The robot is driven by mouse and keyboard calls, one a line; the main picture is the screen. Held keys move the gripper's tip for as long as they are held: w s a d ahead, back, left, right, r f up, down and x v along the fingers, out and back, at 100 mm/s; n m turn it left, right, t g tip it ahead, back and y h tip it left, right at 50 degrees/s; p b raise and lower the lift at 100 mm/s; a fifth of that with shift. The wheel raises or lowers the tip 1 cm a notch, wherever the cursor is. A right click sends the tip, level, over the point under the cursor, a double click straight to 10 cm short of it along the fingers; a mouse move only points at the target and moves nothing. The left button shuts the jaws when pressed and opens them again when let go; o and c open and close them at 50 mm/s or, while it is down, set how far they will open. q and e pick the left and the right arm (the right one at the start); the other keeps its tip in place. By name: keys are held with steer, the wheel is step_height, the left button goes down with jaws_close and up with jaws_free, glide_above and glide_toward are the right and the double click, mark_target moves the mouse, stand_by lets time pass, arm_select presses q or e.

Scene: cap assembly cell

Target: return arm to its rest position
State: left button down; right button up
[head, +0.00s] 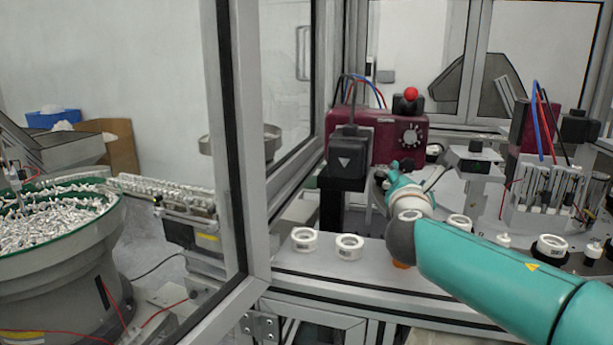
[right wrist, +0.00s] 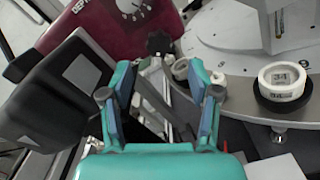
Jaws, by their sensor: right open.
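My right arm comes in from the right in the head view and bends at its grey joint above the front ledge. My right gripper (head: 384,178) is at the far end of the arm, beside the black block with the white triangle (head: 348,152) and in front of the maroon unit (head: 400,133). In the right wrist view my right gripper (right wrist: 160,95) has its two fingers spread with nothing between them. The fingers point toward the gap between the black block and the round plate. My left gripper is in neither view.
Two white rings (head: 304,238) (head: 349,246) sit on the ledge, left of my arm. A white ring in a black holder (right wrist: 283,82) stands on the round plate (right wrist: 235,58). A metal frame post (head: 240,140) separates the bowl feeder (head: 60,265) from the cell.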

mark_target(407, 168)
steer(key=v, duration=0.6)
steer(key=x, duration=1.2)
steer(key=shift+w+d, duration=0.1)
steer(key=shift+w, duration=0.15)
steer(key=shift+f+m+b, duration=0.15)
steer(key=shift+m+b, duration=0.3)
steer(key=shift+m, duration=0.35)
steer(key=m+b, duration=0.1)
steer(key=m, duration=0.3)
steer(key=shift+s, duration=0.15)
steer(key=m+b, duration=0.1)
steer(key=m, duration=0.8)
steer(key=shift+m, duration=0.4)
steer(key=m, duration=0.3)
steer(key=shift+m, duration=0.3)
